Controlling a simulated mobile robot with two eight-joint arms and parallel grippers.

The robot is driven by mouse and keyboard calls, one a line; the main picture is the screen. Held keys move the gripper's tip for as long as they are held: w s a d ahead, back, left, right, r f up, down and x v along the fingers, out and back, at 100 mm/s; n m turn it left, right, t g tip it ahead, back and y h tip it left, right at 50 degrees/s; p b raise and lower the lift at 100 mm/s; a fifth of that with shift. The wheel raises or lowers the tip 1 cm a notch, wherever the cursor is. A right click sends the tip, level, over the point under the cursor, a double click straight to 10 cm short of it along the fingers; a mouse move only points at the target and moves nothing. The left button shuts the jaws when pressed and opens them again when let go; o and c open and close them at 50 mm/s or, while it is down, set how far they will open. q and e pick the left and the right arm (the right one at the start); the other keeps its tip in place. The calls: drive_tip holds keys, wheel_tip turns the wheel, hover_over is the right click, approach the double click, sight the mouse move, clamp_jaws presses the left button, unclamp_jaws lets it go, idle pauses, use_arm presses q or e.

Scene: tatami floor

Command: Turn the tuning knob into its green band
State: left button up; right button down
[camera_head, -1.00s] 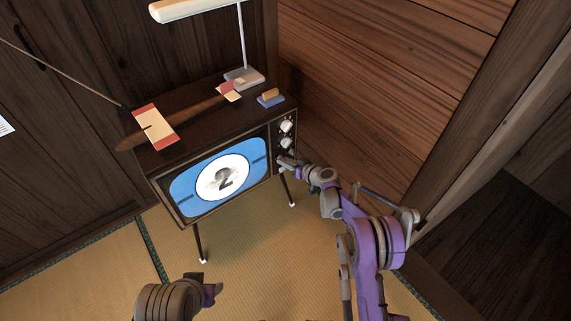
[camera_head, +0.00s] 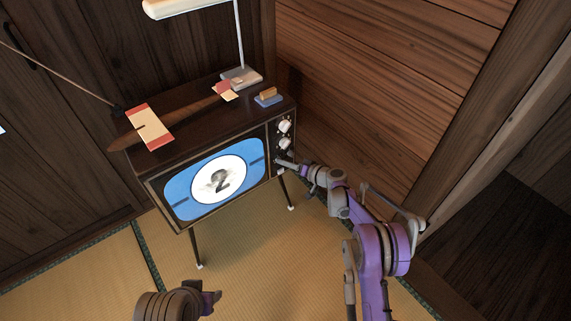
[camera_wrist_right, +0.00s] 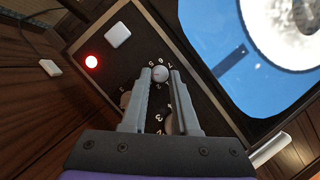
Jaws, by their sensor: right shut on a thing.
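An old television (camera_head: 165,214) on thin legs has a dark control panel at the right of its screen. Two pale round knobs, the upper (camera_head: 285,126) and the lower (camera_head: 284,143), show there in the head view. My right gripper (camera_head: 281,163) is at the panel, below these knobs. In the right wrist view its fingers (camera_wrist_right: 160,78) are shut on a small silver knob (camera_wrist_right: 160,74) with numerals around it. Other round parts behind the fingers are mostly hidden. I cannot make out a green band. My left gripper (camera_head: 214,298) is low in the head view, away from the television; its jaw opening is unclear.
A lit red lamp (camera_wrist_right: 91,61) and a white square button (camera_wrist_right: 117,34) are on the panel. On the television top stand a desk lamp (camera_head: 240,77), a blue block with a tan top (camera_head: 268,98) and a red-and-cream card (camera_head: 150,127). The tatami in front is clear.

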drive_tip(key=c, duration=0.8)
unclamp_jaws()
drive_tip(key=p+v, duration=0.2)
drive_tip(key=v, duration=0.8)
drive_tip(key=shift+s+d+r, duration=0.1)
drive_tip(key=shift+s+d, duration=0.1)
drive_tip(key=shift+d, duration=0.15)
